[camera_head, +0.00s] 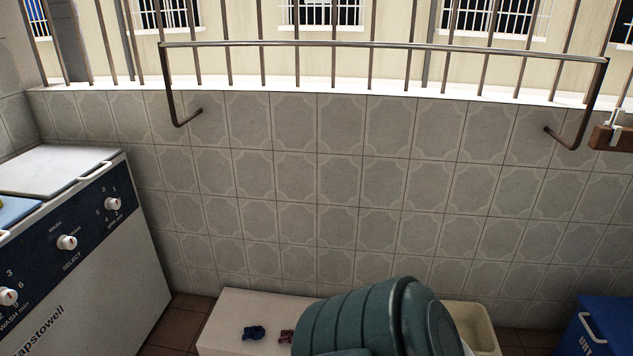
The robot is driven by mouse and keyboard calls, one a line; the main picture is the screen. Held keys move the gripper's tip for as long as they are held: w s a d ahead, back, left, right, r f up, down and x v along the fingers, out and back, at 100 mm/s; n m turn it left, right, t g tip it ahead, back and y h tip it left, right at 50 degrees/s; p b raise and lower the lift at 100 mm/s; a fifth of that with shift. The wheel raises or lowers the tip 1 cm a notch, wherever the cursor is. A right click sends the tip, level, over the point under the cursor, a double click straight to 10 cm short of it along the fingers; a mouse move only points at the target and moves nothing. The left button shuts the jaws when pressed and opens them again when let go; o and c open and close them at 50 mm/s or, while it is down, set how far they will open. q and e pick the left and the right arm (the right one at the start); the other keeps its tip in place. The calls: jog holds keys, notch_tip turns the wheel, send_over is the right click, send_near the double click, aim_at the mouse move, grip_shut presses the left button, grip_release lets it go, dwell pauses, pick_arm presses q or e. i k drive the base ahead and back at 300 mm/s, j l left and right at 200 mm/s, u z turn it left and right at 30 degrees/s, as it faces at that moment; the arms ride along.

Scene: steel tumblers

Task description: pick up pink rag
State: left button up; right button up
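A small crumpled dark pink cloth (286,336) lies on a pale flat surface (232,314) at the bottom of the view. It looks like the pink rag, and its right side is partly hidden behind a large dark green ribbed bucket-like object. A small crumpled dark blue cloth (254,332) lies just to its left, apart from it. Neither of my grippers is in view.
The green ribbed object (345,322) lies tilted, beside a cream basin (478,328). A washing machine (95,260) stands at left, a blue bin (590,325) at lower right. A metal rail (380,44) runs before the tiled wall and window bars.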

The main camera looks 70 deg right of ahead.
aim_at(286, 336)
jog(key=z, duration=2.2)
jog(key=i+j+z, duration=0.1)
jog(key=z, duration=0.25)
jog(key=i+j+z, duration=0.1)
jog(key=z, duration=0.2)
jog(key=i+j+z, duration=0.1)
jog(key=j, duration=0.25)
jog(key=i+j+z, duration=0.25)
jog(key=i+j, duration=0.15)
jog(key=j, duration=0.35)
jog(key=i+j+z, duration=0.1)
jog(key=j, duration=0.3)
jog(key=i+j, duration=0.15)
jog(key=j, duration=0.2)
jog(key=i+j, duration=0.15)
jog(key=j, duration=0.2)
